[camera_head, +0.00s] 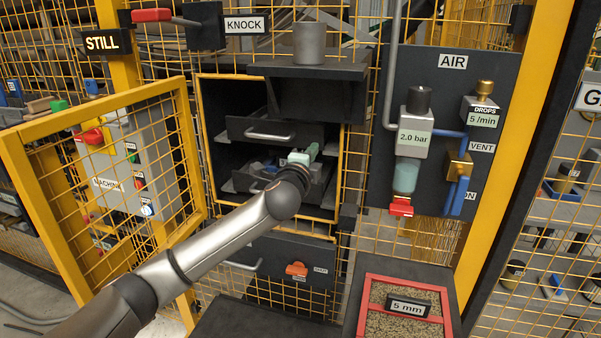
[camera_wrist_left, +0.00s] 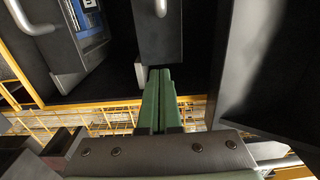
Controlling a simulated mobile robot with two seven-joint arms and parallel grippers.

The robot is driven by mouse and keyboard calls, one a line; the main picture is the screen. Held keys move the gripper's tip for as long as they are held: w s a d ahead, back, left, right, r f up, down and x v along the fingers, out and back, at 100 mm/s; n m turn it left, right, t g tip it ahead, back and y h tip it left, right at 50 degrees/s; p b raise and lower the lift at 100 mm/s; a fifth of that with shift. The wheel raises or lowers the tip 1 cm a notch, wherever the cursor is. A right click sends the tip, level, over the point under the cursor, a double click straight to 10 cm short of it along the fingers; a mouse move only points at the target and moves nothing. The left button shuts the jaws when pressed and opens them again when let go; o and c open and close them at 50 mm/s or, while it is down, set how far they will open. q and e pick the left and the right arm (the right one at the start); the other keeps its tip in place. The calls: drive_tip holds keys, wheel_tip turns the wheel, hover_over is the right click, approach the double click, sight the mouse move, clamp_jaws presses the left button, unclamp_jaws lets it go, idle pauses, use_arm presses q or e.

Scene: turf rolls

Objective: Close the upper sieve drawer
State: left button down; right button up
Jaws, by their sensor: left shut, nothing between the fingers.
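The upper sieve drawer (camera_head: 240,128) is a dark front with a grey bar handle (camera_head: 268,136), inside the open cabinet. How far it stands out is hard to tell. In the left wrist view its dark front (camera_wrist_left: 157,45) fills the top middle. My left gripper (camera_head: 303,157) is shut and empty, its green fingers pointing into the cabinet. In the left wrist view the fingertips (camera_wrist_left: 160,70) are at the end of that front, close to it; I cannot tell whether they touch. My right gripper is not in view.
A lower drawer (camera_head: 240,181) with blue and grey contents sits below. The yellow mesh door (camera_head: 188,150) stands open at left. A dark hopper (camera_head: 310,92) overhangs at upper right. The air panel (camera_head: 450,130) is further right, and a red-framed gravel tray (camera_head: 365,315) is below.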

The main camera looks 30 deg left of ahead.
use_arm(q)
drive_tip(key=v, duration=0.8)
drive_tip(key=shift+s, duration=0.35)
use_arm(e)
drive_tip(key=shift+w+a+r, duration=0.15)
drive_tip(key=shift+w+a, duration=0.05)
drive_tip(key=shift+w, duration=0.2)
